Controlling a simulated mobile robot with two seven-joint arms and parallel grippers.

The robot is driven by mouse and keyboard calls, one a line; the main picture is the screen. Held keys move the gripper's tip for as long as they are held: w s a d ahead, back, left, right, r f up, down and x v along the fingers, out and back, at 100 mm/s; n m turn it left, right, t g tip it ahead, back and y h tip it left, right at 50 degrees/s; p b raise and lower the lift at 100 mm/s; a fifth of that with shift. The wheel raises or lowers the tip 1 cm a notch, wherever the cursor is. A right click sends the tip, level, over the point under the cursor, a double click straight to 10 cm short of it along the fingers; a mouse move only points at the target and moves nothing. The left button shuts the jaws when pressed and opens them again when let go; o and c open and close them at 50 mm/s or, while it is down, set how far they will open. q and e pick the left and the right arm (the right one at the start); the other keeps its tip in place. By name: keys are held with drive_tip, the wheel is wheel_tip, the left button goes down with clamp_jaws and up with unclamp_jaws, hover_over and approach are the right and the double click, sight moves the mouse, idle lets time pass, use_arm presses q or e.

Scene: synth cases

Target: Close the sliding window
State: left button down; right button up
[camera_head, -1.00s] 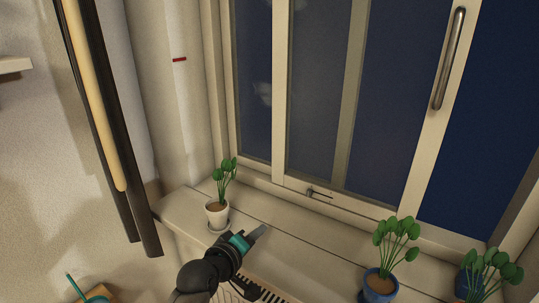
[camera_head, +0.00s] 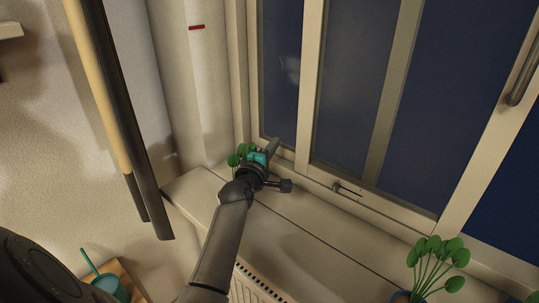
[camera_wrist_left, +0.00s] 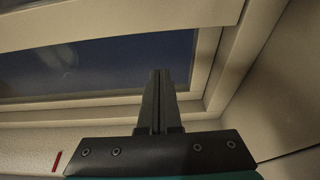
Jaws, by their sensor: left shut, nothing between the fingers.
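The sliding window has a pale frame and a sliding sash (camera_head: 310,85) with dark blue panes. A metal bar handle (camera_head: 527,70) is on the sash's right upright, at the right edge of the head view. A dark blue opening lies to the right of that upright. A small latch (camera_head: 347,190) sits on the lower rail. My left gripper (camera_head: 275,145) is shut and empty in front of the window's lower left corner, far left of the handle. In the left wrist view its fingers (camera_wrist_left: 160,76) point at the window frame (camera_wrist_left: 213,85); contact cannot be told.
A green plant (camera_head: 234,159) is partly hidden behind my left gripper on the sill (camera_head: 300,235). Another plant (camera_head: 437,262) stands at the front right. A radiator (camera_head: 255,287) is below the sill. A teal cup (camera_head: 108,285) is at lower left.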

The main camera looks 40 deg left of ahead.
use_arm(q)
drive_tip(key=x, duration=0.4)
drive_tip(key=shift+b, duration=0.4)
drive_tip(key=shift+s+d+p, duration=0.1)
drive_tip(key=shift+d+p, duration=0.2)
drive_tip(key=shift+d, duration=0.7)
drive_tip(key=shift+s+d+p, duration=0.15)
drive_tip(key=shift+d+p, duration=0.1)
drive_tip(key=shift+d, duration=0.75)
use_arm(e)
drive_tip(key=shift+w+d, duration=0.1)
drive_tip(key=shift+w, duration=0.6)
drive_tip(key=shift+r, duration=0.1)
